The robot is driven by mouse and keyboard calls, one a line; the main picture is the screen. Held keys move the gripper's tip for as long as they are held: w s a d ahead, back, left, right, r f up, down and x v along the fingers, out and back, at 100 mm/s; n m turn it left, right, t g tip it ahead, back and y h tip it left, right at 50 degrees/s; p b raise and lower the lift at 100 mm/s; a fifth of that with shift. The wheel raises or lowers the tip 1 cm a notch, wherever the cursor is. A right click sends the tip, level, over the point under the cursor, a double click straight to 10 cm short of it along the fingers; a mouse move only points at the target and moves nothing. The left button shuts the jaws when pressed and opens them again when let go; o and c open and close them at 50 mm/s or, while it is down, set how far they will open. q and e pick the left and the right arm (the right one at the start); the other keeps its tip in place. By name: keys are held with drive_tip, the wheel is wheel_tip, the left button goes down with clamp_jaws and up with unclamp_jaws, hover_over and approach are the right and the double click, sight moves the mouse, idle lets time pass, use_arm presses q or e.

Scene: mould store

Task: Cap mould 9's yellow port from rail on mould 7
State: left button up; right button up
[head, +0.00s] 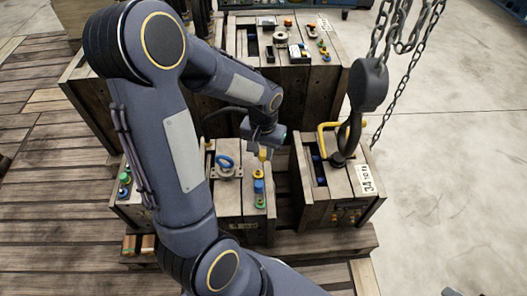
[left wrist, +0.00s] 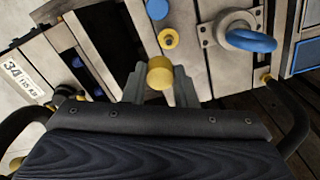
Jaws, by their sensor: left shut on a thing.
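My left gripper (head: 264,146) is shut on a small yellow cap (left wrist: 160,72), held between its fingertips. The cap also shows in the head view (head: 264,154), over the far end of the middle wooden mould crate (head: 232,201). Below the gripper on that crate is a row of coloured fittings. A yellow ring-like fitting (left wrist: 168,39) and a blue one (left wrist: 157,8) show in the left wrist view, apart from the held cap. I cannot read which mould is 7 or 9.
A blue shackle (head: 224,162) stands on the middle crate. The right crate (head: 341,190) has a yellow handle and a "34" label; a dark hook (head: 368,85) on chains hangs over it. A larger crate (head: 322,73) behind carries more fittings.

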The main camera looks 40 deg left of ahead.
sight(258, 172)
use_arm(q)
drive_tip(key=shift+s+a+f, duration=0.4)
drive_tip(key=shift+s+a, duration=0.1)
drive_tip(key=shift+s, duration=0.25)
wheel_tip(258, 172, down, 5)
drive_tip(key=b, duration=0.4)
drive_tip(key=shift+r, duration=0.15)
drive_tip(key=shift+f+b, duration=0.4)
drive_tip(key=shift+b, duration=0.1)
idle(0.4)
drive_tip(key=shift+f, duration=0.25)
drive_tip(key=shift+f+b, duration=0.35)
drive_tip(key=shift+b, duration=0.05)
idle(0.6)
drive_tip(key=o, duration=1)
